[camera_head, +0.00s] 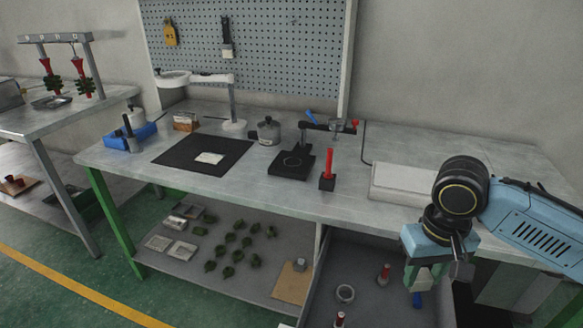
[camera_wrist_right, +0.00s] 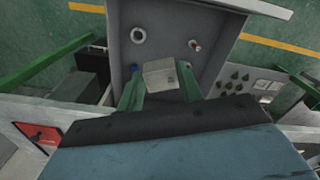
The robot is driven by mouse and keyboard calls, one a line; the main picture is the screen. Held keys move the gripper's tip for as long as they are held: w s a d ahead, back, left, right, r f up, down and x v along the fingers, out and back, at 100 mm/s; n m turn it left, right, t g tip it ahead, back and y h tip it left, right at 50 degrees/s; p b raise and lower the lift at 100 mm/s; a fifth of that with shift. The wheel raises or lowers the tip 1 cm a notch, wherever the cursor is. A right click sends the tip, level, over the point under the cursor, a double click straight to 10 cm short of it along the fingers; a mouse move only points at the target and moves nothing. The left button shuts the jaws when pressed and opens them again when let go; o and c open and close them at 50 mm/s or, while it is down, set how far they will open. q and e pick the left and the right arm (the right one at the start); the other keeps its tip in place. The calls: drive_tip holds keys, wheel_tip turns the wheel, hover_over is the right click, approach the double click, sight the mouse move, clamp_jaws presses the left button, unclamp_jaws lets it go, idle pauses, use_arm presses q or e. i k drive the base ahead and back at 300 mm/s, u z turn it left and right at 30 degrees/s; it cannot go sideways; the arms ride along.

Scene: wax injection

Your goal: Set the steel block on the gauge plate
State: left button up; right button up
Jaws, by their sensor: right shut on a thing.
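My right gripper (camera_head: 425,278) hangs at the right, in front of the bench edge and above the open lower bay. In the right wrist view it (camera_wrist_right: 160,88) is shut on the steel block (camera_wrist_right: 159,73), a pale grey block between the green fingertips. In the head view the fingers largely hide the block. The gauge plate appears to be the black square plate (camera_head: 287,172) with a ring mark, on the bench top under a gauge arm (camera_head: 320,127). Nothing is seen resting on it. The gripper is apart from it, to its right and lower. My left gripper is out of view.
A red post on a black base (camera_head: 327,183) stands just right of the plate. A pale flat slab (camera_head: 400,181) lies near my right arm. A pot (camera_head: 268,131) and black mat (camera_head: 190,162) are left.

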sight(293, 162)
drive_tip(key=u, duration=0.6)
drive_tip(key=i, duration=0.5)
drive_tip(key=u, duration=0.8)
drive_tip(key=i, duration=0.8)
drive_tip(key=z, duration=0.75)
drive_tip(key=i, duration=0.55)
drive_tip(key=z, duration=0.6)
